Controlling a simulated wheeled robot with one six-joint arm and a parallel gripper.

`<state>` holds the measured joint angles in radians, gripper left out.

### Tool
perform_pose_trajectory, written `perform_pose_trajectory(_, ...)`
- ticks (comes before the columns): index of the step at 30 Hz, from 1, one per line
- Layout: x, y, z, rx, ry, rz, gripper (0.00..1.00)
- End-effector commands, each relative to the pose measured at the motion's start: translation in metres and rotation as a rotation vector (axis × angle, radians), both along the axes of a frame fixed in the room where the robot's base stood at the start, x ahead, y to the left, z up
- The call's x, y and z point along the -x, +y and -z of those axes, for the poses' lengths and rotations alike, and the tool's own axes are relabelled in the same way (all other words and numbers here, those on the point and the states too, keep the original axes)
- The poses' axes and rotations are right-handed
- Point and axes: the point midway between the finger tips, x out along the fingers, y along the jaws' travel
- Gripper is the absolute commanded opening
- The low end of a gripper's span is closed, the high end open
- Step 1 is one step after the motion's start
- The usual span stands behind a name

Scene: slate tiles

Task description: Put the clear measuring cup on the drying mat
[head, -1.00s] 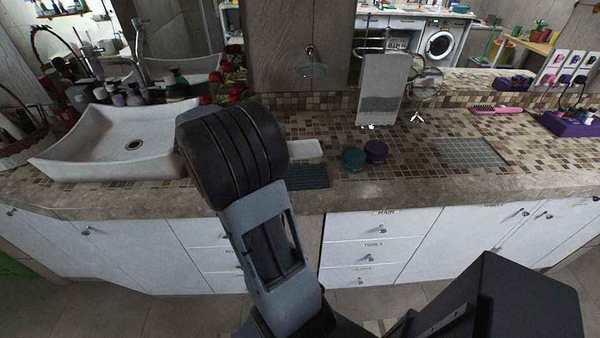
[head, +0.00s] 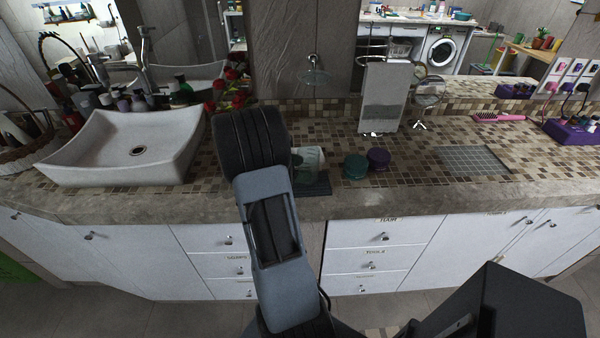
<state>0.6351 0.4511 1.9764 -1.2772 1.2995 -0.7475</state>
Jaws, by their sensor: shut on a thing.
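A pale, see-through object with a greenish tint, which looks like the clear measuring cup (head: 309,157), shows just right of my arm's dark joint. Its left part is hidden by the arm. A dark ribbed mat (head: 318,187) lies at the counter's front edge just below it in the picture. I cannot tell whether the cup touches this mat or is above it. A grey gridded mat (head: 472,160) lies bare farther right; which of the two is the drying mat is not clear. My gripper is hidden behind my own arm.
A teal round container (head: 355,166) and a purple one (head: 378,158) stand right of the cup. A towel stand (head: 384,98) and round mirror (head: 428,92) are behind. A white sink (head: 125,145) is left. Tiled counter is clear around the gridded mat.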

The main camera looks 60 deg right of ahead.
Motion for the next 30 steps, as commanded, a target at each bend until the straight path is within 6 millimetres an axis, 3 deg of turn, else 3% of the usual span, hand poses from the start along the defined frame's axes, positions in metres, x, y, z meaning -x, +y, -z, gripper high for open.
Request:
perform_pose_trajectory(4,-0.001,0.000,0.017,-0.001,0.002,-0.003,0.36)
perform_pose_trajectory(16,-0.001,0.001,0.023,0.000,0.000,-0.002,0.36)
perform_pose_trajectory(17,-0.001,0.001,0.023,0.000,0.000,-0.002,0.69)
perform_pose_trajectory(24,-0.001,0.001,0.022,0.000,0.000,-0.002,0.92)
perform_pose_trajectory(30,-0.001,0.001,0.022,0.000,0.000,-0.002,0.93)
